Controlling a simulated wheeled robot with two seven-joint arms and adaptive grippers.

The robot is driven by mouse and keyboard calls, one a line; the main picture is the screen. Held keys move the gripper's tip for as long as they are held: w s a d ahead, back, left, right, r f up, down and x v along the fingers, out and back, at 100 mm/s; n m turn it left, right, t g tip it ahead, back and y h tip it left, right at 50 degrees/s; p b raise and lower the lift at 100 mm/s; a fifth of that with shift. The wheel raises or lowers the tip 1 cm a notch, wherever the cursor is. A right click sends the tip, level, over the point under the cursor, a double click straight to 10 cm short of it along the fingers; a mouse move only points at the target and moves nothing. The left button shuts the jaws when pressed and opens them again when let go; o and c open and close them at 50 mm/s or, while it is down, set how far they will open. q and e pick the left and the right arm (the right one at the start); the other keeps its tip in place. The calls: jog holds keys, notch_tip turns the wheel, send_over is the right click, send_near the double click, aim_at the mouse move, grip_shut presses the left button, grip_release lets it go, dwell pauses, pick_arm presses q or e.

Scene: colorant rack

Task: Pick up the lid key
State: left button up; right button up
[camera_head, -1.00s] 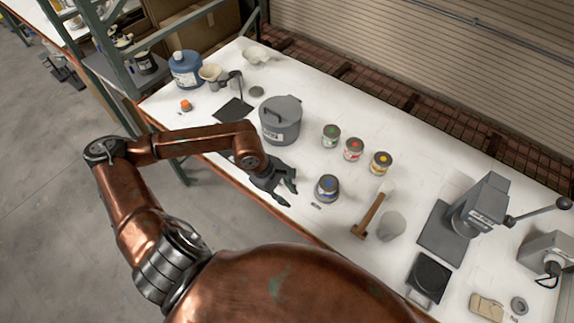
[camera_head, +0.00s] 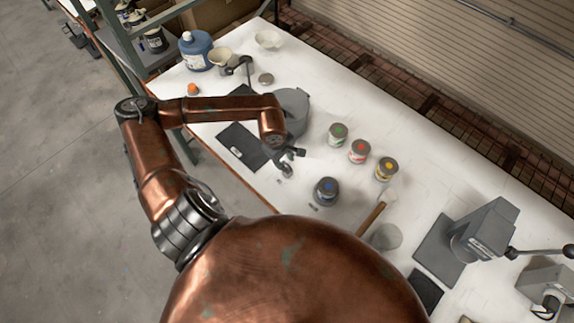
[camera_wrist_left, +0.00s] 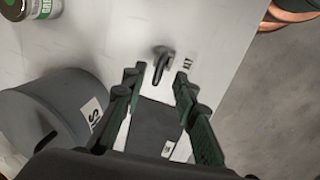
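A small dark curved piece, likely the lid key (camera_wrist_left: 162,63), lies on the white table in the left wrist view. It sits just beyond and between the fingertips of my left gripper (camera_wrist_left: 159,76), which is open and empty. In the head view the left gripper (camera_head: 293,161) is over the table, between the grey bucket and the blue-dotted can; its fingers hide the piece there. A small printed label (camera_wrist_left: 187,63) lies beside the piece. My right gripper is not in view.
A dark mat (camera_head: 242,148) lies near the table edge. The blue-dotted can (camera_head: 326,190) and several other cans, including a green-dotted one (camera_head: 338,133), stand to the right, with a mallet (camera_head: 372,217) beyond.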

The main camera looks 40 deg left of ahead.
pick_arm(q)
jog(key=shift+w+f, duration=0.2)
jog(key=shift+f, duration=0.45)
jog(key=shift+w+f, duration=0.2)
jog(key=shift+f, duration=0.4)
jog(key=shift+d, duration=0.1)
grip_shut()
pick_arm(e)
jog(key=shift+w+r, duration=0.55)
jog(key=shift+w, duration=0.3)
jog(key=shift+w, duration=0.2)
